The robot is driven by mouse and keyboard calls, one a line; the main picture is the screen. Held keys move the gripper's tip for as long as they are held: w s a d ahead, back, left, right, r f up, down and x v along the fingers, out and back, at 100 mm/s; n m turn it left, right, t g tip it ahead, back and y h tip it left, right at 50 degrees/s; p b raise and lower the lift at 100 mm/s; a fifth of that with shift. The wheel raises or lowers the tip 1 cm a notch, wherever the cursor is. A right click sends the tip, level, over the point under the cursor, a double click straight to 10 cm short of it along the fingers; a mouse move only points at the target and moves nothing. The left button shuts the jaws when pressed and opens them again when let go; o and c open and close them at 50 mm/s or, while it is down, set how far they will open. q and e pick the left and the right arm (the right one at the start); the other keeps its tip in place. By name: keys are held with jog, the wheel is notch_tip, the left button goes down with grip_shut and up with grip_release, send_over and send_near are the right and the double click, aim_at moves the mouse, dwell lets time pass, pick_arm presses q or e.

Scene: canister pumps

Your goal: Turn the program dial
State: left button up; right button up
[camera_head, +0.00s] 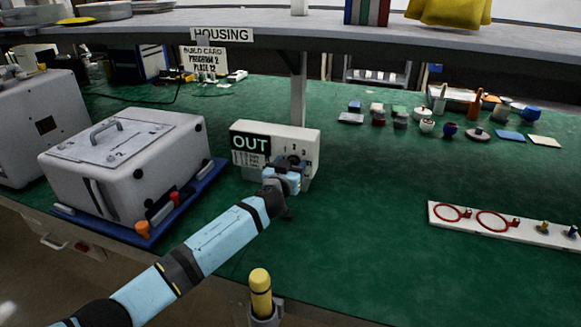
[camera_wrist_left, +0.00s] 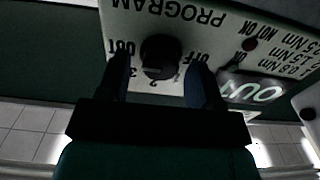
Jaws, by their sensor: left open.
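The program dial is a dark round knob (camera_wrist_left: 160,57) on a pale panel marked PROGRAM, with OFF, numbers and other marks around it. The panel looks upside down in the left wrist view. The dial sits on a cream box (camera_head: 305,137) with a dark OUT sign (camera_head: 250,143). My left gripper (camera_head: 292,172) is at the front of this box and hides part of the dial in the head view. In the left wrist view its dark fingers (camera_wrist_left: 162,78) stand open, one on each side of the dial. Contact with the dial cannot be told.
A grey case (camera_head: 125,160) on a blue tray (camera_head: 135,235) stands left of the box. A build card (camera_head: 204,60) reads program 2, plate 12. A white strip with red rings (camera_head: 470,217) lies at right. Several small parts stand farther back.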

pick_arm(q)
jog(key=c, duration=0.9)
pick_arm(e)
jog(key=shift+f, duration=0.1)
jog(key=shift+f, duration=0.1)
pick_arm(q)
jog(key=shift+a+n+b, duration=0.15)
jog(key=shift+n+b, duration=0.45)
jog(key=shift+n, duration=2.8)
pick_arm(e)
jog(key=shift+r, duration=0.2)
pick_arm(q)
jog(key=shift+f, duration=0.1)
pick_arm(e)
jog(key=shift+f, duration=0.1)
